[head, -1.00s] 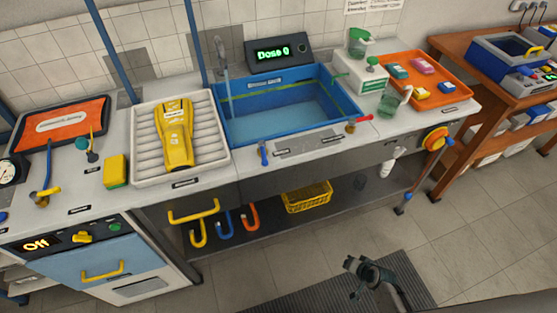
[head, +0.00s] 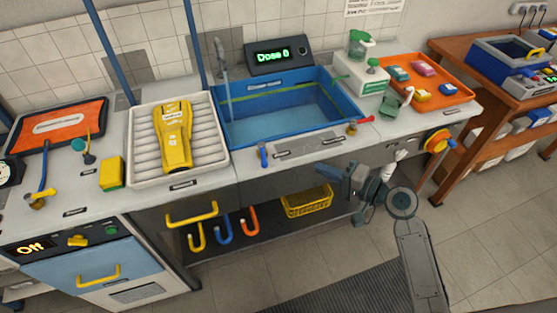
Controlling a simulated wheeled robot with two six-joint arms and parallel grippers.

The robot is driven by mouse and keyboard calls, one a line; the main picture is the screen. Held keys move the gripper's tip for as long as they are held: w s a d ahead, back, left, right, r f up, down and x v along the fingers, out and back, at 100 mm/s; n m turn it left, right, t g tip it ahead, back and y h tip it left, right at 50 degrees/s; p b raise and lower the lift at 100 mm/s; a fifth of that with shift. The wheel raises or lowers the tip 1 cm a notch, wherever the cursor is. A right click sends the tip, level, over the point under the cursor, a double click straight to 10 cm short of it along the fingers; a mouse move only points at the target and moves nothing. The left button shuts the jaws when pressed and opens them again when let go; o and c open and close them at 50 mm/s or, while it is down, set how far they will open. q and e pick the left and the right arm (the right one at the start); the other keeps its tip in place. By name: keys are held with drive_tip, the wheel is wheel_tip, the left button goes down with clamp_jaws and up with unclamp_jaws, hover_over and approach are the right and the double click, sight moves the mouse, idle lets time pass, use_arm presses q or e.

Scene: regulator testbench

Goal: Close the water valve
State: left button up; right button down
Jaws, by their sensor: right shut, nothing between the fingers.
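A blue-handled lever (head: 263,155) stands at the front left of the blue sink (head: 335,131). A brass valve with a red handle (head: 366,119) sits at the sink's front right, the handle pointing right. My right gripper (head: 322,169) is shut and empty, in front of the bench edge below the red-handled valve, apart from these controls. My left gripper is out of view.
A yellow device lies on a ribbed white tray (head: 206,150). An orange tray (head: 460,94) is at the right. A yellow basket (head: 307,200) sits below. Floor is open in front.

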drive_tip(key=p, duration=0.4)
approach(265, 152)
drive_tip(key=w, duration=0.3)
drive_tip(key=a, duration=0.1)
drive_tip(key=a+p, duration=0.1)
drive_tip(key=a, duration=0.1)
drive_tip(key=shift+a+f, duration=0.2)
drive_tip(key=shift+f, duration=0.1)
drive_tip(key=shift+s+a+f, duration=0.1)
drive_tip(key=shift+a+f, duration=0.15)
drive_tip(key=shift+a, duration=0.15)
drive_tip(key=shift+d, duration=0.15)
